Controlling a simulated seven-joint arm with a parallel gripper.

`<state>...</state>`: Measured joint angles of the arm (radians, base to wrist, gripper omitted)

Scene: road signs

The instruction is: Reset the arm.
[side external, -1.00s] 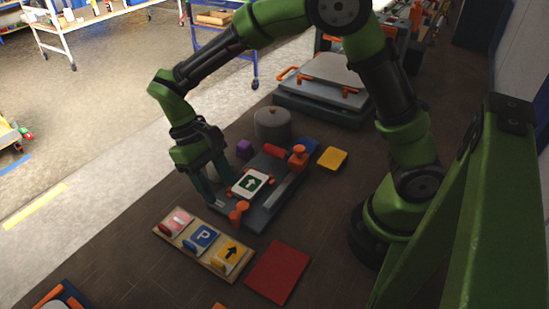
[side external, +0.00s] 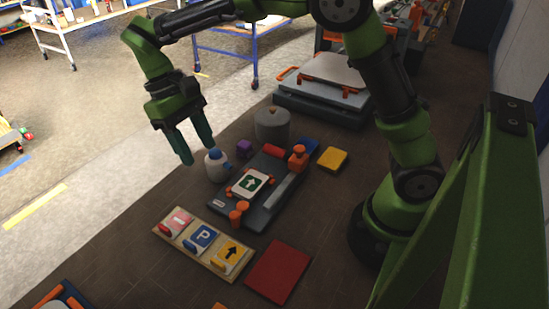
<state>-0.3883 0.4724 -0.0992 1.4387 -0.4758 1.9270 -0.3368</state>
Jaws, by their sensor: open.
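My gripper (side external: 198,154) is open and empty, with its fingers pointing down. It hangs in the air to the left of the grey fixture (side external: 269,213).
A wooden board (side external: 203,242) with several signs lies in front. A red square (side external: 278,271), a yellow square (side external: 332,159), a grey lidded pot (side external: 272,125) and a purple block (side external: 244,147) are around the fixture. A grey press-like machine (side external: 323,87) stands behind.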

